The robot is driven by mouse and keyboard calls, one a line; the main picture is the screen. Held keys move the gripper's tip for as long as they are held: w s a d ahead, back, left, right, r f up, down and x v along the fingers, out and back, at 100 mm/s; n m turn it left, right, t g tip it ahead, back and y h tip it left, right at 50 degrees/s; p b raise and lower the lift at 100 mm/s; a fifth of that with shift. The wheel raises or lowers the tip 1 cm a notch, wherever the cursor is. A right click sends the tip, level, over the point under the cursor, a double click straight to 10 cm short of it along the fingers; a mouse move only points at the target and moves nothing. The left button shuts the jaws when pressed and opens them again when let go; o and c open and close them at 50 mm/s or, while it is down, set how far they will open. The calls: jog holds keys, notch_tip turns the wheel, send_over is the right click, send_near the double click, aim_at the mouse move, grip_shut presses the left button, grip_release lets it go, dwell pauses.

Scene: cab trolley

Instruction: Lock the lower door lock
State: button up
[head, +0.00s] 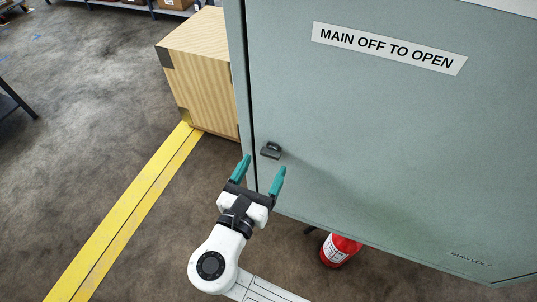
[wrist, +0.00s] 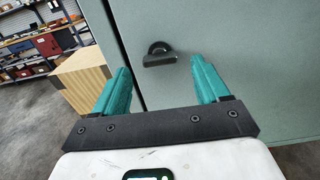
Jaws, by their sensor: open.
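The lower door lock (head: 271,150) is a small dark handle near the left edge of the grey-green cabinet door (head: 370,130). In the wrist view the lock (wrist: 159,54) shows a round black base with a flat lever pointing sideways. My gripper (head: 263,164) has teal fingers that are open and empty, just below the lock in the head view. In the wrist view the lock appears beyond and between the fingertips of my gripper (wrist: 162,68), apart from both fingers. Any upper lock is out of view.
A wooden crate (head: 205,75) stands left of the cabinet. A red fire extinguisher (head: 338,250) is on the floor under the cabinet's lower edge. Yellow floor tape (head: 125,215) runs along the left. Shelving (wrist: 45,35) is in the background. The floor at lower left is clear.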

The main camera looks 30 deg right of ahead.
aim_at(269, 157)
jog(key=shift+x, duration=1.8)
jog(key=shift+c, duration=0.2)
jog(key=c, duration=1)
jog(key=shift+m, duration=0.3)
jog(key=shift+f+m+b, duration=0.1)
jog(key=shift+m+b, duration=5.05)
jog(key=shift+m, duration=3.55)
